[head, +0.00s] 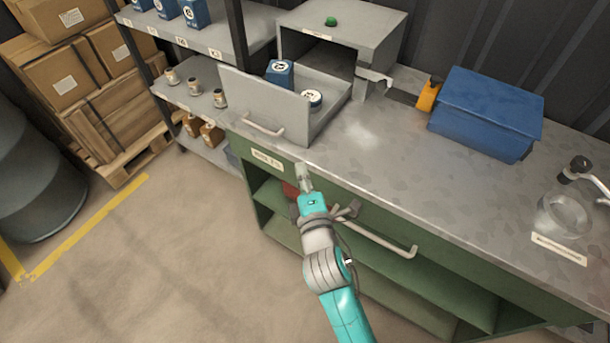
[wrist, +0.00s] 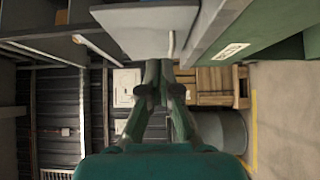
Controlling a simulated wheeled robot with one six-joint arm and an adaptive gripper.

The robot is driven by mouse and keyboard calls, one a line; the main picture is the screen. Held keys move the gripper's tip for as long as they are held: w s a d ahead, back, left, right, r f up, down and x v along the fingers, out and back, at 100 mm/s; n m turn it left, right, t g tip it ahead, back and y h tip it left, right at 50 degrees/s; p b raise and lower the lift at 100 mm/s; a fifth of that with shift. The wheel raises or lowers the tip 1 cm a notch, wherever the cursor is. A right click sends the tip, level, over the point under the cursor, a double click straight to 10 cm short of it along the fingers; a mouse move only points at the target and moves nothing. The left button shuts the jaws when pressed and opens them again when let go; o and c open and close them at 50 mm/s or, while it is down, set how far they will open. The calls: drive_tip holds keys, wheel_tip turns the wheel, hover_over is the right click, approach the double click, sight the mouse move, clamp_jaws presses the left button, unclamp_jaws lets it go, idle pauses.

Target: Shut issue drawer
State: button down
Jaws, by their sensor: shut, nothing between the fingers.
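The issue drawer (head: 240,97) is a light grey drawer pulled well out of the grey cabinet (head: 350,25) on the workbench. Its front carries a pale bar handle (head: 262,125). A blue box (head: 280,72) and a round white-topped tin (head: 312,97) sit in it. My gripper (head: 304,172) is shut and empty at the bench's front edge, below and right of the handle and apart from it. In the wrist view, my gripper (wrist: 163,75) points towards the drawer front (wrist: 150,25), which fills the top middle; its handle (wrist: 171,45) shows just beyond the fingertips.
The green workbench (head: 266,160) has a long rail handle (head: 375,238) and open shelves. A blue box (head: 487,112), an orange item (head: 428,95) and a glass jar (head: 562,216) stand on top. Shelves, cartons and a drum (head: 35,170) stand left. The left floor is clear.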

approach(303, 132)
drive_tip(key=w+a, duration=0.3)
drive_tip(key=shift+w+d, duration=0.5)
drive_tip(key=shift+w, duration=0.3)
drive_tip(key=shift+w+d, duration=0.45)
drive_tip(key=shift+w, duration=0.35)
